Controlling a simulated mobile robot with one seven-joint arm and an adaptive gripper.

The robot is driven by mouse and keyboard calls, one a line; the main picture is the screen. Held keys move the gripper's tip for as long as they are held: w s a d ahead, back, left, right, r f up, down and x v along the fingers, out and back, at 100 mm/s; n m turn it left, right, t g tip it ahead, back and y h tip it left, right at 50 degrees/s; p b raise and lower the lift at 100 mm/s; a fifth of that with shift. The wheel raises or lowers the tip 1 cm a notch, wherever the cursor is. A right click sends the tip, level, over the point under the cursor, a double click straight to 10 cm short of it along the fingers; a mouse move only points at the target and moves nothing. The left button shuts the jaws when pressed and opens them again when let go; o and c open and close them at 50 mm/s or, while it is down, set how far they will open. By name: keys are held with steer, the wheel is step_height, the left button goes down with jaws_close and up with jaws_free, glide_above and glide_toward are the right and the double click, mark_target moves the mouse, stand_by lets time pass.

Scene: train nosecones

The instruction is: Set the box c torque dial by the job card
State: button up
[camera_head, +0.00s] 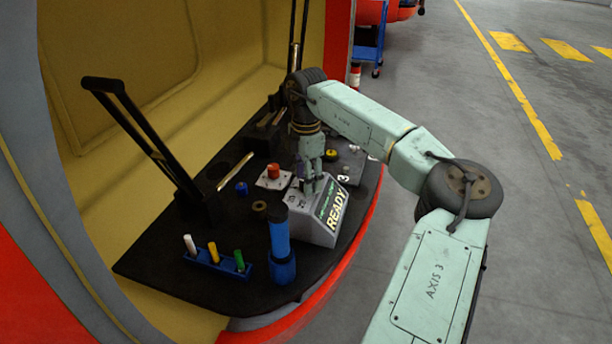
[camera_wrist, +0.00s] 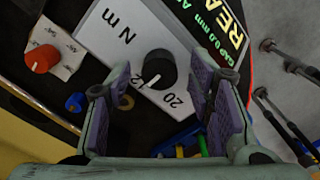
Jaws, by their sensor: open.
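A grey box (camera_head: 318,228) with a sloped top and a screen reading READY (camera_head: 336,208) stands at the front right of the black shelf. The wrist view shows its face (camera_wrist: 118,62) with "N m", 12 and 20 printed on it. The black dial (camera_wrist: 160,66) has a white pointer aimed roughly between 12 and 20. The screen (camera_wrist: 215,38) also reads "GAP 0.0 mm". My gripper (camera_head: 311,184) is over the box. In the wrist view its fingers (camera_wrist: 162,88) are apart, either side of the dial; contact is unclear. I cannot make out a job card.
A red knob (camera_head: 273,170) on a white plate sits left of the box. A blue cylinder (camera_head: 280,245) stands close at its front left. A blue rack (camera_head: 220,261) holds white, yellow and green pegs. A black lever (camera_head: 140,130) rises at left.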

steer(key=shift+c, duration=0.6)
jaws_close()
steer(key=shift+n, duration=0.3)
steer(key=n, duration=0.3)
steer(key=shift+n+b, duration=0.3)
steer(key=n, duration=0.4)
steer(key=shift+n, duration=0.3)
steer(key=n, duration=0.4)
steer(key=shift+n, duration=2.5)
steer(key=shift+p, duration=0.3)
